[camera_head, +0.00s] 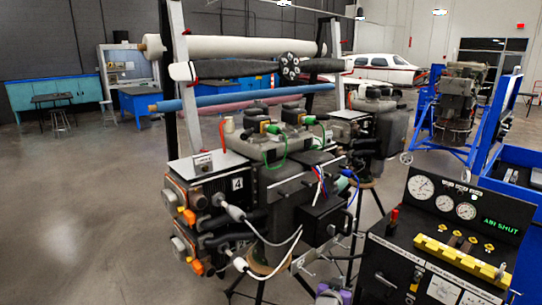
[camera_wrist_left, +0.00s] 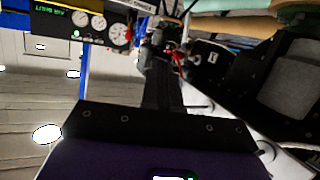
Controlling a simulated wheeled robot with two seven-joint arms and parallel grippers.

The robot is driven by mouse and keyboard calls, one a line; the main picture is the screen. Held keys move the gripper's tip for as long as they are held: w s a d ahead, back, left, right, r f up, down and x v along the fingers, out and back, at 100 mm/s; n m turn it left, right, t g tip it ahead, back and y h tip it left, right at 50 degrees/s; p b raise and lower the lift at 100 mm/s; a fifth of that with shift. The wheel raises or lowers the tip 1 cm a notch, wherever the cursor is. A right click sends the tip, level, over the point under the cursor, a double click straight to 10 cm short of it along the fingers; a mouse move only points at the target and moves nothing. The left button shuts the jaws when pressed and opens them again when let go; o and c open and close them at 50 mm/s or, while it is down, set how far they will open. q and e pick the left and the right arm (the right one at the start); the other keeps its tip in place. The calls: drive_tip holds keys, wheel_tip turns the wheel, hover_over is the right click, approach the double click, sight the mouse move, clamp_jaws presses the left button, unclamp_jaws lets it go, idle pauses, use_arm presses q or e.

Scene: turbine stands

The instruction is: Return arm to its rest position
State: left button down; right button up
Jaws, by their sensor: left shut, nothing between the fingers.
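My left gripper (camera_head: 330,291) shows only in small part at the bottom edge of the head view, as a grey and purple piece between the engine stand and the gauge panel. Most of my left arm is below the picture. In the left wrist view my left gripper (camera_wrist_left: 164,55) has its dark fingers together, with nothing held between them. The purple wrist housing fills the bottom of that view. My right gripper is in neither view.
A turbine engine (camera_head: 292,190) on a stand is close in front, with cables hanging from it. A gauge panel (camera_head: 447,215) with a yellow bar (camera_head: 460,262) stands right of my left gripper. It also shows in the left wrist view (camera_wrist_left: 82,22). Open floor (camera_head: 90,200) lies left.

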use_arm(q)
drive_tip(key=s+a+f+n+g+y, duration=0.2)
drive_tip(key=s+a+f+g+y, duration=0.1)
drive_tip(key=a+f, duration=1.2)
drive_tip(key=s+a+f+n+g+y, duration=0.1)
drive_tip(key=s+a+f+n+g, duration=0.25)
drive_tip(key=s+a+f, duration=0.75)
drive_tip(key=s+a+f+n+g, duration=0.1)
drive_tip(key=s+a+g, duration=0.1)
drive_tip(key=s, duration=1)
drive_tip(key=s+a+f+n+g, duration=0.1)
drive_tip(key=s+a+g, duration=0.2)
drive_tip(key=s, duration=0.9)
drive_tip(key=shift+s+a+f+h, duration=0.2)
drive_tip(key=shift+a+h, duration=0.1)
drive_tip(key=shift+a, duration=0.6)
